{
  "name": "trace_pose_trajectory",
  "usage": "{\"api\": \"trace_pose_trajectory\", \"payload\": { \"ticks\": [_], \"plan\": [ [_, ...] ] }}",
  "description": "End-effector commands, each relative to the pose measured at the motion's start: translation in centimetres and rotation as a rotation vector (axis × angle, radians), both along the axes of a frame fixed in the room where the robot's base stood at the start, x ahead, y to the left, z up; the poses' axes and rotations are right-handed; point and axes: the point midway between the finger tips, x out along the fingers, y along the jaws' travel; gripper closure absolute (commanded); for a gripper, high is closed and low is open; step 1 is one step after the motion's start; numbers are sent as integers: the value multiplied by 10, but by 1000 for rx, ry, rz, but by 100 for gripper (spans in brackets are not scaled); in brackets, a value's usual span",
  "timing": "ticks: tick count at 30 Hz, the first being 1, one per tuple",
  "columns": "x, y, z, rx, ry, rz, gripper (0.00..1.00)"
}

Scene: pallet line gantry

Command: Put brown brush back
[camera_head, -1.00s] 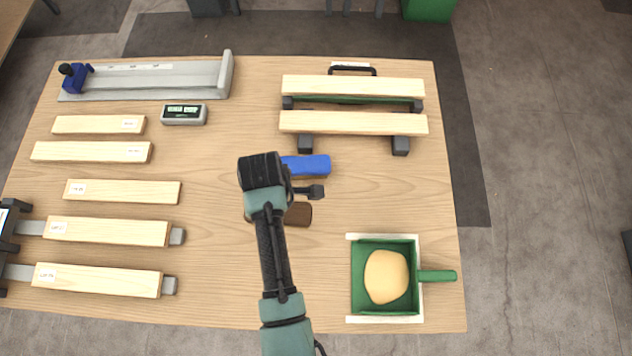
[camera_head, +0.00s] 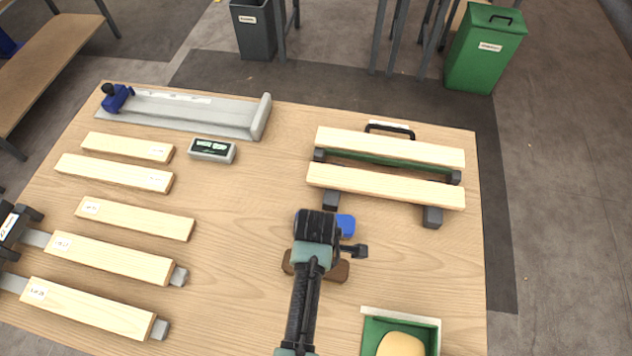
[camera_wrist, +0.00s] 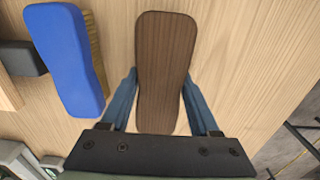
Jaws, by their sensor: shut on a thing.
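The brown brush (camera_wrist: 165,60) has a dark wood-grained back and lies lengthwise between the two blue fingers of my gripper (camera_wrist: 160,78) in the wrist view. My gripper is shut on it, over the wooden table. In the head view the brown brush (camera_head: 338,272) shows only in part, behind my wrist. I cannot tell whether it touches the table. A blue brush (camera_wrist: 68,62) with tan bristles lies to its left in the wrist view. In the head view, the blue brush (camera_head: 346,226) is mostly hidden behind my wrist.
Two pale boards (camera_head: 385,187) rest on dark blocks behind the brushes. Several boards (camera_head: 135,219) lie on the left. A grey digital box (camera_head: 212,150) and a metal guide (camera_head: 190,110) are behind.

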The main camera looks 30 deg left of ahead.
Motion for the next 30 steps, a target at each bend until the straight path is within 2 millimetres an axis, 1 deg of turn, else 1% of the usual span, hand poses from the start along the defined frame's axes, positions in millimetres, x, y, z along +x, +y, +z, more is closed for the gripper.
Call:
{"api": "trace_pose_trajectory", "payload": {
  "ticks": [1, 4, 12, 16, 17, 21, 22, 30],
  "plan": [
    [0, 0, -6, 0, 1, 0, 90],
    [0, 0, -15, 0, -1, 0, 90],
    [1, 0, -16, 1, -3, -1, 90],
    [1, 0, -21, 1, -2, -1, 90],
    [1, 0, -20, 1, -2, -1, 34],
    [0, 0, -20, 1, -2, -1, 9],
    [0, 0, -20, 1, -2, -1, 8],
    [0, 0, -18, 1, -2, -1, 8]
  ]
}}
